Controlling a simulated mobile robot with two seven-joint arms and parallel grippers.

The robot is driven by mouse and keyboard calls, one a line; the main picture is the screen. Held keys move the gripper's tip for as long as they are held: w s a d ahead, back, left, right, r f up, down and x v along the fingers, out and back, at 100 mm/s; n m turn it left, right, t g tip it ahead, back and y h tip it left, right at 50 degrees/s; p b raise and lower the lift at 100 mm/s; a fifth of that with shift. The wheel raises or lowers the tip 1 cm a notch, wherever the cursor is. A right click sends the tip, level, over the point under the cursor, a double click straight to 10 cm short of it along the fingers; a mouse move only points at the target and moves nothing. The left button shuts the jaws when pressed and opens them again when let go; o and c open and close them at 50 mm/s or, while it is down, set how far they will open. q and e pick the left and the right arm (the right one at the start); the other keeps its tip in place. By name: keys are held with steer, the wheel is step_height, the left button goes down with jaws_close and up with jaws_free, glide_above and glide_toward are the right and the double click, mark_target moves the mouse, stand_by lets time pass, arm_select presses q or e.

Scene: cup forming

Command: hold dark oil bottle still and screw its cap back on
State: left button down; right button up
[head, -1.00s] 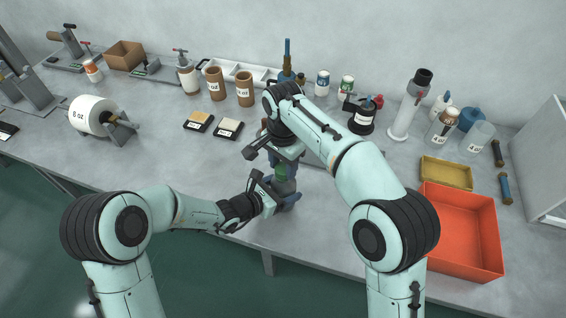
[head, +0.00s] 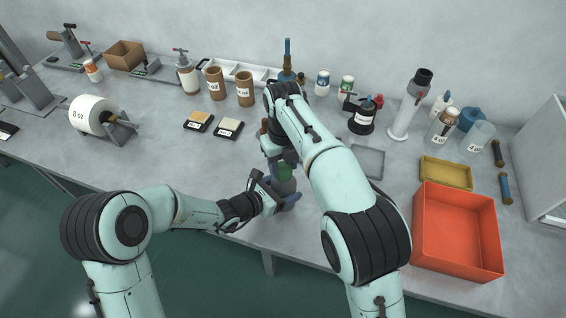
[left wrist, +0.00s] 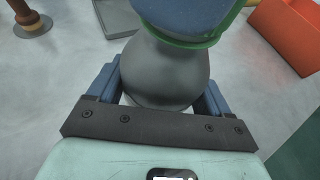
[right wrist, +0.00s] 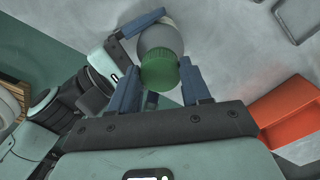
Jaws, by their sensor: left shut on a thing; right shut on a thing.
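The dark oil bottle (head: 287,186) stands on the bench near its front edge, a dark grey rounded body that fills the middle of the left wrist view (left wrist: 165,75). My left gripper (head: 283,197) is shut around its body from the left, one blue finger on each side. The green cap (right wrist: 162,70) sits at the bottle's top, and it shows in the head view (head: 285,172). My right gripper (right wrist: 160,83) is shut on the cap from above. Whether the cap's thread is engaged cannot be seen. My right arm hides part of the bench behind.
An orange bin (head: 458,270) and a yellow tray (head: 446,173) are at the right. A grey tray (head: 367,162) lies just right of my right forearm. Two small dishes (head: 198,121) (head: 228,128) lie behind left. The bench between the dishes and my left arm is clear.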

steer(key=o, duration=1)
steer(key=shift+r, duration=0.1)
steer(key=shift+r, duration=2.2)
steer(key=shift+c, duration=0.4)
